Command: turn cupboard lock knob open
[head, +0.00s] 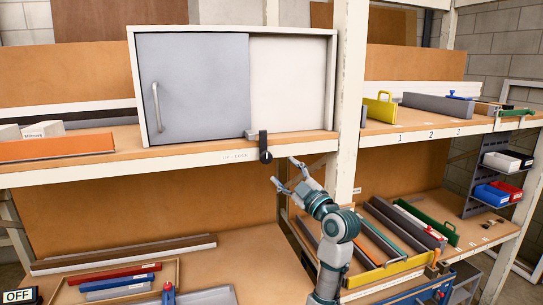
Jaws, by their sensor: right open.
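The cupboard (190,85) stands on the upper shelf, with a grey sliding door on its left and a white panel (290,85) on its right. The grey door has an upright bar handle (157,107). A dark lock knob (265,156) sits at the cupboard's lower front edge, below a small grey bracket (252,135). My right gripper (282,173) is open and empty, a little right of and below the knob, apart from it. My left gripper is not in view.
A white post (347,100) rises just right of the cupboard. The upper shelf's front edge (200,159) runs below it. A lower bench holds long bars (125,254) and trays. Small coloured bins (497,190) hang at the right.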

